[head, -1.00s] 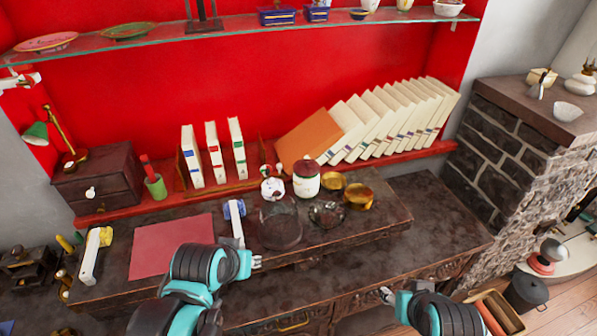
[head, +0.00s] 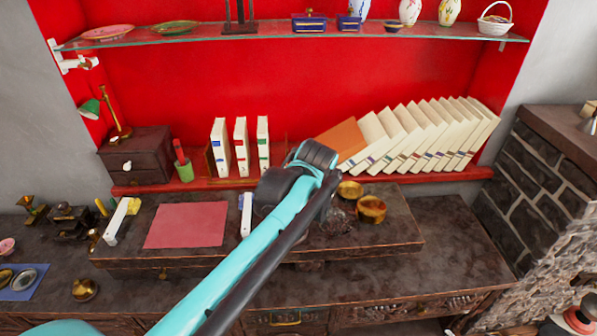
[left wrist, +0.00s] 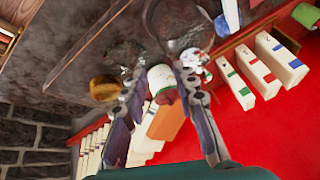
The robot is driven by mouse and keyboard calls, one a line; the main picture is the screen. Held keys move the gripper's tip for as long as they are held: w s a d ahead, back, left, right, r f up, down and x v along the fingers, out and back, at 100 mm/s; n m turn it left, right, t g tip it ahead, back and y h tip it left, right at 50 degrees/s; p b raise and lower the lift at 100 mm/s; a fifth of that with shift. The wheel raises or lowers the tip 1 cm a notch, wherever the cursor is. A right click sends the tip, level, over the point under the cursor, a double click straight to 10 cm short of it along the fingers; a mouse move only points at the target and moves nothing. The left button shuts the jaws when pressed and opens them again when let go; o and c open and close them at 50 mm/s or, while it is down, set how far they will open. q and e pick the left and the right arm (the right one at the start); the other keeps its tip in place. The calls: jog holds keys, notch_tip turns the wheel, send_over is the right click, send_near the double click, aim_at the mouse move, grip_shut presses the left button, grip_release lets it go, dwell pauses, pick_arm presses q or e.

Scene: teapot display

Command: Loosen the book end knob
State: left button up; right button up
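A wooden book end (head: 209,160) stands left of the three upright cream books (head: 241,146) on the red ledge. The book end on the right of those books, beside the orange book (head: 343,140), is mostly covered by my left arm in the head view. I cannot make out a knob in either view. My left gripper reaches toward the ledge; its fingers are hidden behind the wrist in the head view. In the left wrist view, my left gripper (left wrist: 160,75) has its fingers apart, with a white jar (left wrist: 161,79) seen between them. My right gripper is not in view.
Leaning books (head: 420,130) fill the ledge to the right. A glass shelf (head: 270,37) with ornaments runs above. Brass bowls (head: 371,209) and glass dishes crowd the desk near the gripper; a white and red teapot (left wrist: 193,60) is close to one finger. A red mat (head: 187,225) lies left.

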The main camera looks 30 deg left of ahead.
pick_arm(q)
jog(key=w+a+f+n+g+y, duration=0.1)
jog(key=w+a, duration=0.2)
jog(key=w, duration=0.3)
jog(key=w+a+f+g+y+p, duration=0.1)
jog(key=w+a, duration=0.2)
jog(key=w, duration=0.3)
jog(key=w+a+f+n+g+y, duration=0.1)
jog(key=w+a+f, duration=0.15)
jog(key=w, duration=0.45)
jog(key=w+a+f, duration=0.1)
jog(key=a+f, duration=0.2)
jog(key=w+a+f+n+y+b, duration=0.1)
jog(key=w+a+f, duration=0.1)
jog(key=a+f, duration=0.1)
jog(key=w+a+f+g+y+b, duration=0.1)
jog(key=a+f, duration=0.3)
jog(key=shift+w+f, duration=0.15)
jog(key=shift+w, duration=0.2)
grip_shut()
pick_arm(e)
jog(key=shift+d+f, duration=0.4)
